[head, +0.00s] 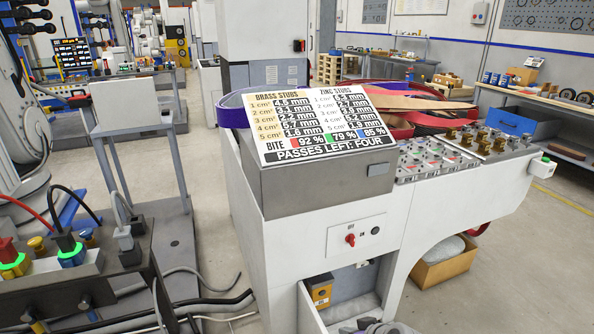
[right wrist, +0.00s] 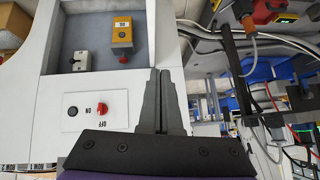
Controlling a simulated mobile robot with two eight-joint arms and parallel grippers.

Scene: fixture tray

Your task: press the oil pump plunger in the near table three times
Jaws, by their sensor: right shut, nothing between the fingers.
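The near table is the white machine stand (head: 245,240) with an open bay in its front. A yellow box (head: 320,291) sits in that bay. In the right wrist view the yellow box (right wrist: 122,34) has a red knob (right wrist: 123,59) on one end; it looks like the oil pump with its plunger. My right gripper (head: 378,327) shows only in part at the bottom edge of the head view, to the right of the box. In the right wrist view its fingers (right wrist: 165,75) are shut and empty, apart from the knob. My left gripper is not in view.
A red rotary switch (head: 350,239) and a black button (head: 375,230) are on the panel above the bay. A small grey box with a dark knob (right wrist: 80,61) is beside the yellow box. A bench with cables (head: 90,280) stands at the left.

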